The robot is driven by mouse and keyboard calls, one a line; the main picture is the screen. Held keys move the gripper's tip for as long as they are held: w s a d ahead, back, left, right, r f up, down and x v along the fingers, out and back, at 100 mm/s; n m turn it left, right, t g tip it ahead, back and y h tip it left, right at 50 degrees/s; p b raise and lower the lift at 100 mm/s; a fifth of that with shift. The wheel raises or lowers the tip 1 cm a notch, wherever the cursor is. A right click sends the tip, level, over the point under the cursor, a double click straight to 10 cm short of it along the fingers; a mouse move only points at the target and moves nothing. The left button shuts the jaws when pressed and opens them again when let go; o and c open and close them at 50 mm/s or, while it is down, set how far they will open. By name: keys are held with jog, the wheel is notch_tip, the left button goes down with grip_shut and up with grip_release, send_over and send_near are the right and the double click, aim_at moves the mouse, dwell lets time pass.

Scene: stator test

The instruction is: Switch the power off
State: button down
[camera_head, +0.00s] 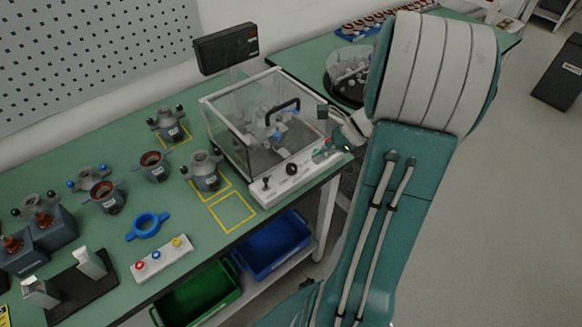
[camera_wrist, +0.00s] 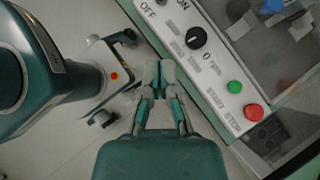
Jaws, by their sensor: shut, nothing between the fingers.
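The test machine's white control panel (camera_head: 290,180) runs along the front of a clear-walled box on the green bench. In the wrist view the panel (camera_wrist: 222,72) carries a black rotary knob (camera_wrist: 196,38), a green button (camera_wrist: 235,87) and a red button (camera_wrist: 253,112). OFF and ON are printed near the picture's top, by a part cut off by the edge. My gripper (camera_wrist: 159,66) is shut and empty, apart from the panel, to the left of the buttons in that view. In the head view the gripper end is at the panel's right end, partly hidden by my arm.
The clear test box (camera_head: 262,120) with a black handle stands behind the panel, with a dark display (camera_head: 226,48) above. Several stator parts stand on the bench to the left. Blue (camera_head: 272,245) and green (camera_head: 203,297) bins sit below.

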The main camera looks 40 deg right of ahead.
send_near(267, 188)
notch_tip(267, 188, down, 3)
jog(key=shift+a, duration=0.15)
jog(key=shift+w+a, duration=0.75)
jog(key=shift+a, duration=0.25)
jog(key=shift+w+a, duration=0.3)
jog(key=shift+w, duration=0.1)
jog(key=shift+a, duration=0.15)
jog(key=shift+w+r+m+g, duration=0.15)
jog(key=shift+w+m+g, duration=0.45)
jog(key=shift+g, duration=0.6)
jog(key=shift+w, duration=0.3)
jog(key=shift+s, duration=0.1)
jog(key=shift+s+f, duration=0.25)
jog(key=shift+s, duration=0.4)
